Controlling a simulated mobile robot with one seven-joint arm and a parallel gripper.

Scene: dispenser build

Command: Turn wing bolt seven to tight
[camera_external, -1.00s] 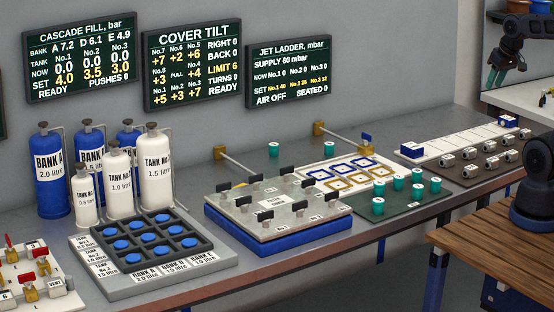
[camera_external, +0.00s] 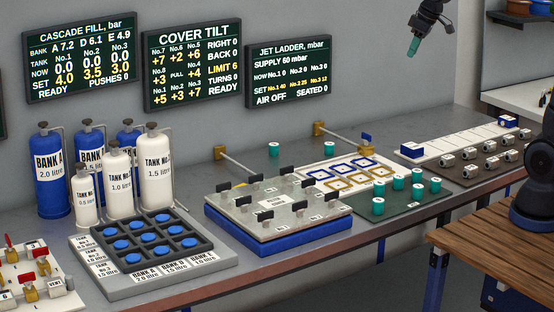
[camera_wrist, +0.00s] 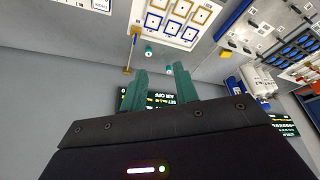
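The grey cover plate (camera_external: 240,208) with several black-winged bolts lies on a blue base on the bench. Several upright wings show, such as one at the front (camera_external: 264,217); the bolt number labels are too small to tell which is seven. The COVER TILT screen (camera_external: 194,67) shows No.7 +7, RIGHT 0, BACK 0, LIMIT 6, TURNS 0 and READY. My gripper (camera_external: 414,46) is high above the bench at the top right, far from the cover. In the wrist view its green fingers (camera_wrist: 156,80) are apart with nothing between them. The cover (camera_wrist: 252,28) shows there at upper right.
Left of the cover are a rack of blue buttons (camera_external: 135,244) and tanks (camera_external: 158,170). Right of it are a framed tray (camera_external: 345,171), a green board with teal pegs (camera_external: 400,201) and brass-tipped posts (camera_external: 320,128). The air above the cover is clear.

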